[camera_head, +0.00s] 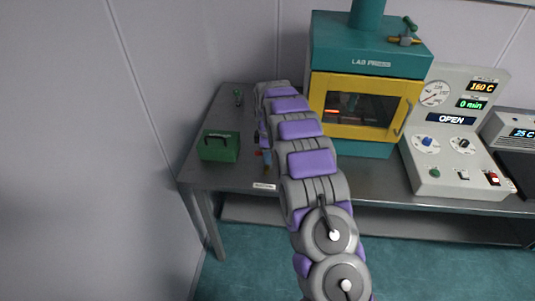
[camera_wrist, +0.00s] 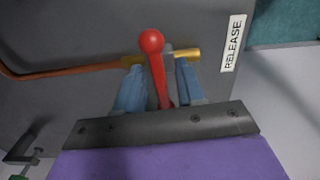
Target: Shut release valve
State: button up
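The release valve shows in the wrist view as a brass body (camera_wrist: 187,55) with a red, ball-ended lever (camera_wrist: 151,41). A copper pipe (camera_wrist: 55,73) joins it from the left. A white RELEASE label (camera_wrist: 233,43) lies to the right. My gripper (camera_wrist: 159,70) is open, its two bluish fingers on either side of the lever with visible gaps. Part of the brass body is hidden behind the lever and fingers. In the head view my arm reaches to the left part of the bench and hides most of the valve; the RELEASE label (camera_head: 264,186) shows at the front edge.
A green box with a handle (camera_head: 219,146) stands left of my gripper. The teal and yellow lab press (camera_head: 366,92) stands to the right. Beyond it, a control panel (camera_head: 450,130) reads 160 C, 0 min and OPEN. A wall is close on the left.

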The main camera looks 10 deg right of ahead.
grip_shut()
jog(key=shift+r+p, duration=0.2)
jog(key=shift+p, duration=0.45)
jog(key=shift+f+m, duration=0.1)
jog(key=shift+m, duration=0.3)
grip_release()
